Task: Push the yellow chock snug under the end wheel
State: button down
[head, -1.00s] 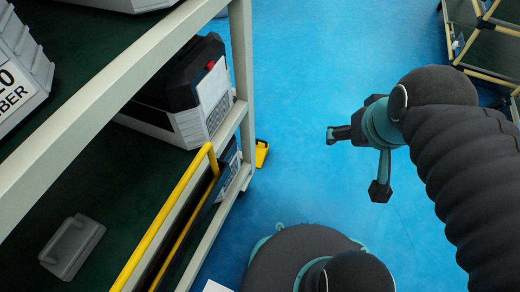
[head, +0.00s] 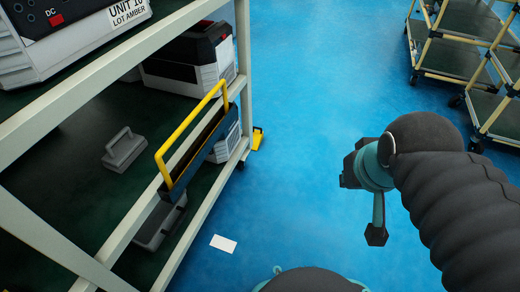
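The yellow chock (head: 257,139) lies on the blue floor at the far right corner of the green-shelved rack (head: 243,60). The dark end wheel (head: 241,165) shows partly under the rack's lower edge beside the chock. Whether they touch cannot be told from here. My gripper (head: 358,205) hangs in the air to the right of the rack, well apart from the chock. Its dark fingertips are spread and nothing shows between them.
A yellow handle bar (head: 190,130) sticks out from the rack's side. A white card (head: 223,243) lies on the floor near the rack. Tan-framed carts (head: 465,75) stand at the upper right. The blue floor between is clear.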

aim_at(258, 135)
jog(key=z, duration=0.8)
jog(key=i, duration=1.2)
jog(key=u, duration=0.7)
jog(key=i, duration=0.75)
jog(key=u, duration=0.7)
